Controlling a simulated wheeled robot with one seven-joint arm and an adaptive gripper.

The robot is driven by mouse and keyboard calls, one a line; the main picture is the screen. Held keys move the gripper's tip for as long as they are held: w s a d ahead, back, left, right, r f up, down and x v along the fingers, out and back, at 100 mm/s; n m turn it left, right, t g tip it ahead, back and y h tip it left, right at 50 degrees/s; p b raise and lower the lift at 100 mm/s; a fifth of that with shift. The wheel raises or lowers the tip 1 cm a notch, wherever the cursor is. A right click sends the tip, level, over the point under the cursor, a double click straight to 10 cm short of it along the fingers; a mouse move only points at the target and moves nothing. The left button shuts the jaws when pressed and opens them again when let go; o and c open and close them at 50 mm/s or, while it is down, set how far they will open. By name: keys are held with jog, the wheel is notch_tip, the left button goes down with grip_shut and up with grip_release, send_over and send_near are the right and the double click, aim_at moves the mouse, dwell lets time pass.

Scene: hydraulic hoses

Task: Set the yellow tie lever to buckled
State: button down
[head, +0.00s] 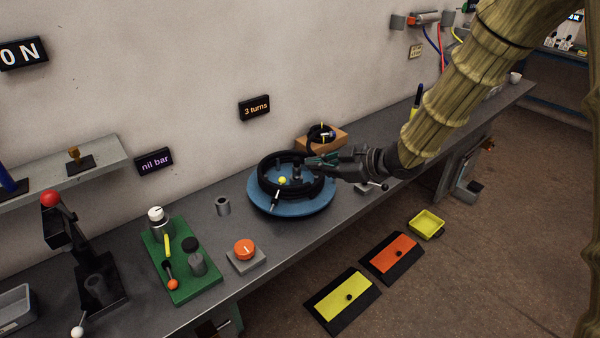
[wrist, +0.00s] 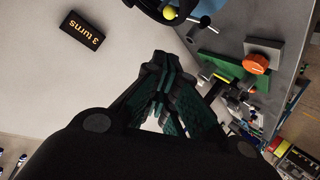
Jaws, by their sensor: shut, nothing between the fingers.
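A black hose coil (head: 265,168) lies on a round blue turntable (head: 318,205). A small yellow ball knob (head: 282,180), which looks like the yellow tie lever's end, shows at the coil. The yellow knob is also at the top of the wrist view (wrist: 169,13). I cannot tell the lever's setting. My gripper (head: 312,161) reaches over the right side of the coil, apart from the yellow knob. Its dark green fingers (wrist: 160,65) are shut with nothing between them. The gripper hides part of the coil.
A light-tipped lever (head: 276,198) sticks out at the turntable's front. An orange button (head: 244,249) and a green board (head: 205,288) with a yellow lever (head: 166,244) stand to the left. A cardboard box (head: 335,141) is behind the coil, near the wall.

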jog(key=d+f+p+x, duration=0.1)
jog(key=p+x, duration=0.3)
jog(key=x, duration=0.8)
jog(key=shift+w+f, duration=0.4)
jog(key=shift+f, duration=0.35)
jog(key=shift+d, duration=0.15)
